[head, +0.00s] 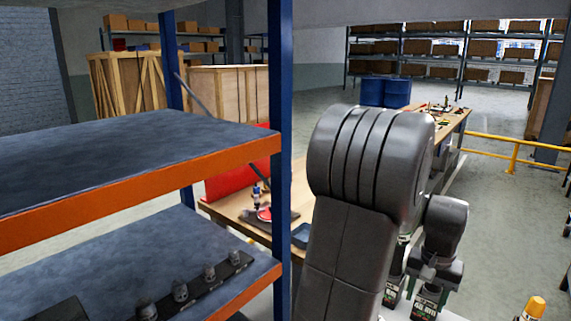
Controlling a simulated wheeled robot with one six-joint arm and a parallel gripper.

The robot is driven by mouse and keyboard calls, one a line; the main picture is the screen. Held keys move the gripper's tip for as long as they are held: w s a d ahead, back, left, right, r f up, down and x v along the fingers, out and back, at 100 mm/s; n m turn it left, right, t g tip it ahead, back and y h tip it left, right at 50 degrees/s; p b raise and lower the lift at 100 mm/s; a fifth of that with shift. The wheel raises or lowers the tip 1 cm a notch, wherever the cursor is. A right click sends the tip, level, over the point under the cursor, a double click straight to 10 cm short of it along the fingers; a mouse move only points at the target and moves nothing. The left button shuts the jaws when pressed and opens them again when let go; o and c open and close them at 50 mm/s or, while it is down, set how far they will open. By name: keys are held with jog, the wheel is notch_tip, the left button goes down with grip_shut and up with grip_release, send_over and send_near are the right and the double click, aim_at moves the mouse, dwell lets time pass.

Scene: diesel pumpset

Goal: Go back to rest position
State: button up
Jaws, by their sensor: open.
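My dark grey arm rises through the middle of the head view and bends over toward the right. My gripper (436,274) hangs at its end, low and right of centre, pointing down and partly hidden by the arm. Its jaws are open, though small in this view. Dark bottles with printed labels (427,302) stand directly below and beside it. I cannot tell whether the gripper touches them.
A blue and orange shelf rack (140,180) fills the left, close by, with a dark strip of small fittings (195,285) on its lower shelf. A wooden workbench (235,212) runs behind my arm. A yellow rail (513,155) stands right. An orange-capped bottle (533,308) is lower right.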

notch_tip(320, 180, down, 13)
jog(key=shift+r+b, duration=0.15)
jog(key=shift+b, duration=0.2)
jog(key=shift+f, duration=0.3)
jog(key=n+p, duration=0.1)
jog(key=n, duration=0.5)
jog(key=shift+a, duration=0.15)
jog(key=shift+r+n, duration=0.4)
jog(key=shift+n, duration=0.1)
notch_tip(320, 180, up, 13)
jog(key=shift+p, duration=0.3)
